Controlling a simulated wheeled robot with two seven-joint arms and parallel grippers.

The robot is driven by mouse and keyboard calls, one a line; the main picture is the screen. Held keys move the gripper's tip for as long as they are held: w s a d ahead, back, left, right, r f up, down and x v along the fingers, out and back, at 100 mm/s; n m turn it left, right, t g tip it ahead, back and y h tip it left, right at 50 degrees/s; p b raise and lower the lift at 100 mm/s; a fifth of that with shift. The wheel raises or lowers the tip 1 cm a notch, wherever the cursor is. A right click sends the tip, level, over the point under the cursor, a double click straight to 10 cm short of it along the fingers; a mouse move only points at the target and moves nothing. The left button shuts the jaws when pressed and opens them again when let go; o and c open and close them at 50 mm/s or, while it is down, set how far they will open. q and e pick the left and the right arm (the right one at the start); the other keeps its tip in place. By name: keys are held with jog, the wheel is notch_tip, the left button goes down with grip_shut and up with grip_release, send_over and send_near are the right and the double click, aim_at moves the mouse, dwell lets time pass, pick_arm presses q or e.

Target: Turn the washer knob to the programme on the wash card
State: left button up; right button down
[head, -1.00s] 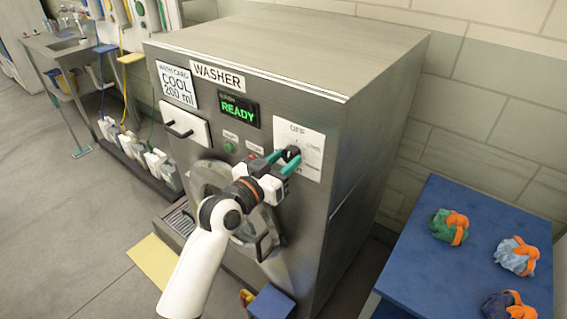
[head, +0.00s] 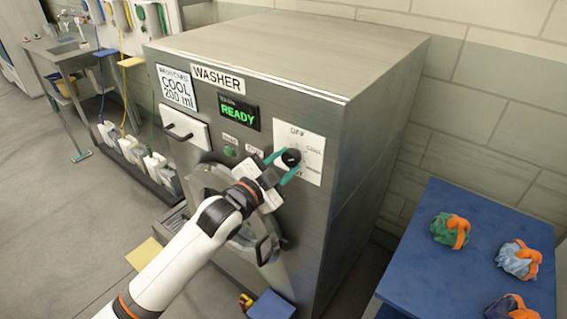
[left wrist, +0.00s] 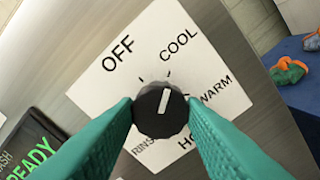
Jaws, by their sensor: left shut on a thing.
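The washer (head: 290,240) stands in the middle of the head view. Its wash card (head: 178,88) reads COOL, 200 ml. The black round knob (head: 291,157) sits on a white dial plate (head: 312,145); it also shows in the left wrist view (left wrist: 160,110). The dial reads OFF, COOL, WARM, a partly hidden HO... and RINS.... The knob's white pointer line points up, towards the COOL tick. My left gripper (head: 280,168) has one teal finger on each side of the knob and is shut on it; the fingers cover part of the lower labels.
The washer's green display (head: 239,111) reads READY. A round door with a handle (head: 263,250) is below my left gripper. A blue table (head: 470,205) with several cloth bundles stands at the right. Several bottles stand on a low rack at the left.

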pick_arm(q)
jog(key=shift+m, duration=0.4)
jog(key=o, duration=1)
jog(key=b+v, duration=0.3)
jog(key=v, duration=0.9)
